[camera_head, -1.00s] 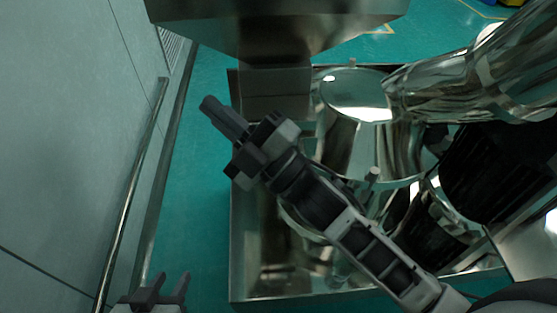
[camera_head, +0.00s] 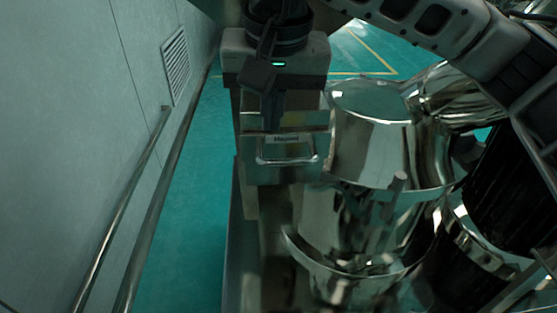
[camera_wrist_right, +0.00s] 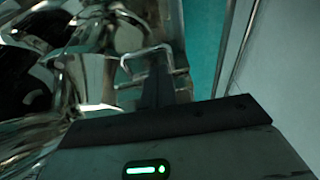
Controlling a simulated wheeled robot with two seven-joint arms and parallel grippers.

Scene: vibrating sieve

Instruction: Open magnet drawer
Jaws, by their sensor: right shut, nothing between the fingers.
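The magnet drawer (camera_head: 250,168) is a metal box with a label strip reading like "Magnet" and a bent metal handle (camera_head: 287,160) on its front, left of the shiny sieve. The handle also shows in the right wrist view (camera_wrist_right: 146,52). My right gripper (camera_head: 272,120) points down just above the label and handle, its fingers closed together and empty. In the right wrist view its dark fingers (camera_wrist_right: 158,88) reach toward the handle; I cannot tell whether they touch it. My left gripper is not in view.
The shiny steel sieve drum (camera_head: 370,150) stands close on the right. A wall (camera_head: 70,130) with a metal rail (camera_head: 125,205) runs along the left. Green floor (camera_head: 190,220) is free between wall and machine.

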